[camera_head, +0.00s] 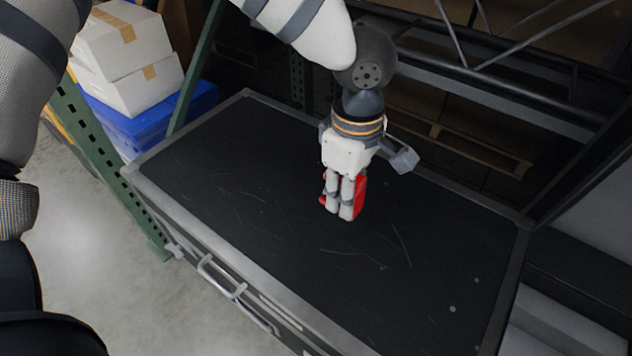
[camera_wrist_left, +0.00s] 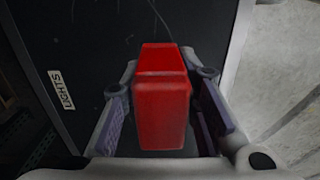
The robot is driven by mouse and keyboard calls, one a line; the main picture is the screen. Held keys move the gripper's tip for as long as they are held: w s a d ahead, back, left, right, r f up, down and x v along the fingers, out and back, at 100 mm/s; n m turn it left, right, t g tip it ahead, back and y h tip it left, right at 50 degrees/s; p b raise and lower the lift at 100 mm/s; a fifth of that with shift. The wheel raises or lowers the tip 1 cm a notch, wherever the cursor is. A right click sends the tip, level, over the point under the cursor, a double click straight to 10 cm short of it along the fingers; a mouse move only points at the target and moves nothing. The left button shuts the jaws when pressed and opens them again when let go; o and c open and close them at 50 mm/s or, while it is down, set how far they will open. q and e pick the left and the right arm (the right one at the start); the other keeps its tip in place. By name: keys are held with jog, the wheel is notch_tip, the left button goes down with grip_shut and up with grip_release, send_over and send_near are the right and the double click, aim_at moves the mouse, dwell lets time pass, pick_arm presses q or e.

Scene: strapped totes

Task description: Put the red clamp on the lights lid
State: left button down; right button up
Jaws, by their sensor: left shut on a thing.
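The red clamp (camera_head: 360,196) is between the fingers of my left gripper (camera_head: 341,207), over the middle of the black lights lid (camera_head: 255,185). In the left wrist view the clamp (camera_wrist_left: 161,112) fills the space between the two fingers of my gripper (camera_wrist_left: 163,82), which is shut on it. The black lid (camera_wrist_left: 95,35) lies behind it, with a white LIGHTS label (camera_wrist_left: 61,89) at the left. I cannot tell whether the clamp touches the lid. My right gripper is not in view.
The lid has a raised grey metal rim (camera_head: 195,225), and a handle (camera_head: 222,278) sits on the case's front side. White boxes (camera_head: 130,60) on a blue tote (camera_head: 150,125) stand at the back left, behind a green rack post (camera_head: 105,160). The lid around the gripper is clear.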

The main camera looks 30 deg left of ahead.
pick_arm(q)
jog(key=w+a+f, duration=0.1)
jog(key=a+f, duration=0.2)
jog(key=w+a+f+b, duration=0.1)
jog(key=w+a+f, duration=0.1)
jog(key=a+f, duration=0.1)
jog(key=w+a+f, duration=0.1)
jog(key=a+f, duration=0.2)
jog(key=a, duration=0.1)
jog(key=shift+w+a, duration=0.35)
jog(key=shift+w+a+f+b, duration=0.1)
jog(key=shift+f+b, duration=0.4)
jog(key=shift+f, duration=1.3)
jog(key=c, duration=1.2)
grip_release()
jog(key=shift+c, duration=0.2)
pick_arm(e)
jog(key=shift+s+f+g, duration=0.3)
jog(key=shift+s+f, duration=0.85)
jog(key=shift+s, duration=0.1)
pick_arm(q)
jog(key=shift+r, duration=0.35)
notch_tip(320, 180, up, 12)
jog(key=p, duration=0.1)
jog(key=shift+f+p, duration=0.15)
jog(key=shift+p, duration=0.15)
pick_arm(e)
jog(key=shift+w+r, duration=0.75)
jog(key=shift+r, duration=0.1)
